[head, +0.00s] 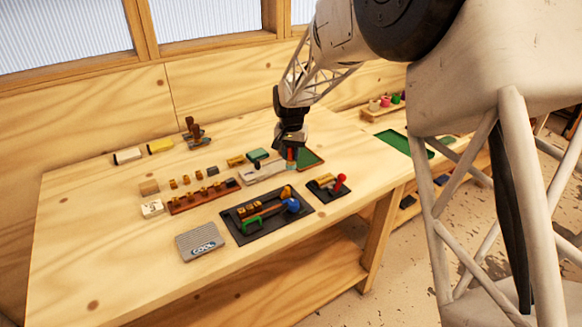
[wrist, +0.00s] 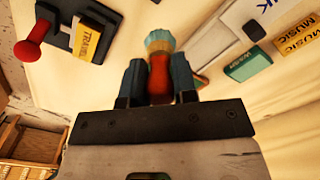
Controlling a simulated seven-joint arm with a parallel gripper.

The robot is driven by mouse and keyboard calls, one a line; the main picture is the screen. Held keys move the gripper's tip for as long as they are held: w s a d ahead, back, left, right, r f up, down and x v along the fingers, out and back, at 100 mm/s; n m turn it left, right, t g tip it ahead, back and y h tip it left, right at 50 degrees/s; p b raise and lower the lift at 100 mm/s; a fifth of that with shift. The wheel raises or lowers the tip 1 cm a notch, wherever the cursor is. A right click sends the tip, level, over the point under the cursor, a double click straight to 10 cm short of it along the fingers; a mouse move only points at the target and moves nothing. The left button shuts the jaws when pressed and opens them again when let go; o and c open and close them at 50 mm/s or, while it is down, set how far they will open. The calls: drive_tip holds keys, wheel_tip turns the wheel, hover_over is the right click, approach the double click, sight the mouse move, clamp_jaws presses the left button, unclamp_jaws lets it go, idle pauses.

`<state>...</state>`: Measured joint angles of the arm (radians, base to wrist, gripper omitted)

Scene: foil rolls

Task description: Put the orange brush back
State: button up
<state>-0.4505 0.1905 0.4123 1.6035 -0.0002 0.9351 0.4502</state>
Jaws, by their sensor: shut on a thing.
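My gripper (head: 290,146) is above the far right part of the wooden table (head: 110,262). It is shut on the orange brush (head: 291,156), which hangs below the fingers with its blue end down. In the wrist view the brush's orange handle (wrist: 159,77) sits between the two blue-grey fingers of my gripper (wrist: 159,82). Its pale blue bristle end points away from the wrist. I cannot tell whether the brush tip touches anything below.
A green-lined tray (head: 310,158) lies just right of the gripper. A grey-white block (head: 262,172) lies to its left. A dark board with a red knob (head: 340,180) and a larger dark board (head: 236,229) lie nearer. The table's front left is clear.

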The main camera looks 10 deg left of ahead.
sight(291, 166)
drive_tip(key=shift+f, duration=0.2)
drive_tip(key=shift+f, duration=2.4)
drive_tip(key=shift+f, duration=0.1)
drive_tip(key=o, duration=0.9)
wheel_tip(291, 166, up, 12)
